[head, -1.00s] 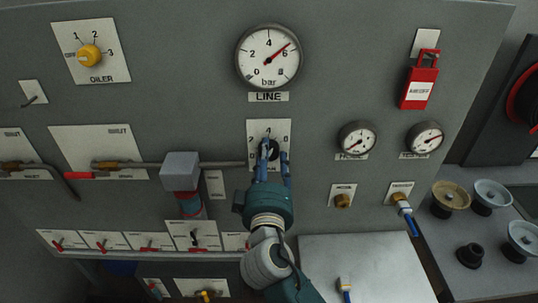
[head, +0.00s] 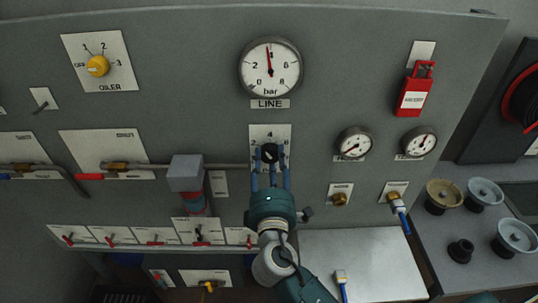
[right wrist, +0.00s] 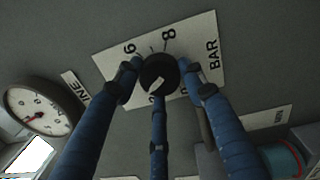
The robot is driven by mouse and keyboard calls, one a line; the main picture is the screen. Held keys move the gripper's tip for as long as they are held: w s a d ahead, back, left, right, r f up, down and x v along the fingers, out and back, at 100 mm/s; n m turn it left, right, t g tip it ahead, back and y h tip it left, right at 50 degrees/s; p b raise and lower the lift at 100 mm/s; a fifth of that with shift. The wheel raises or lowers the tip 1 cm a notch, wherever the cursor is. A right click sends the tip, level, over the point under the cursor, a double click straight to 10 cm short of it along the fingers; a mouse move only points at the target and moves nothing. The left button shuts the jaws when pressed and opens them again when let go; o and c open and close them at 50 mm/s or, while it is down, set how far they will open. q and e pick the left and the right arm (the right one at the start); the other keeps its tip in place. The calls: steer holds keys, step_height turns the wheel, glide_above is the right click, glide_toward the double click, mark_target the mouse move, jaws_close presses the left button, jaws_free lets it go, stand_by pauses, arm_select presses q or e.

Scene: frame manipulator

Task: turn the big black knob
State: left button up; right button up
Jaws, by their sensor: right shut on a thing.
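The big black knob (head: 269,153) sits on a white scale plate (head: 284,132) in the middle of the grey panel, below the LINE gauge. My right gripper (head: 270,163) reaches up from below and is shut on the knob. In the right wrist view the knob (right wrist: 159,74) is between the blue fingers, with two at its sides and one at its lower edge; its pale pointer mark shows. The LINE gauge (head: 270,68) has its red needle near 4; the gauge also shows in the right wrist view (right wrist: 42,108). My left gripper is not in view.
A yellow OILER knob (head: 98,66) is at upper left. A grey block (head: 185,173) on a pipe is left of my right gripper. A red lock (head: 415,95) and two small gauges are right. Knobs stand on the right-hand shelf (head: 470,240).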

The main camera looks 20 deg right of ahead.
steer(key=n+p, duration=0.2)
steer(key=n, duration=0.1)
steer(key=shift+d+n, duration=0.25)
steer(key=shift+n, duration=1.05)
steer(key=shift+r+n+p, duration=0.15)
steer(key=shift+n+p, duration=0.2)
steer(key=shift+n, duration=0.15)
steer(key=shift+r, duration=0.1)
steer(key=shift+d+r, duration=0.1)
steer(key=o, duration=1.2)
steer(key=shift+c, duration=0.2)
steer(key=shift+s+d, duration=0.1)
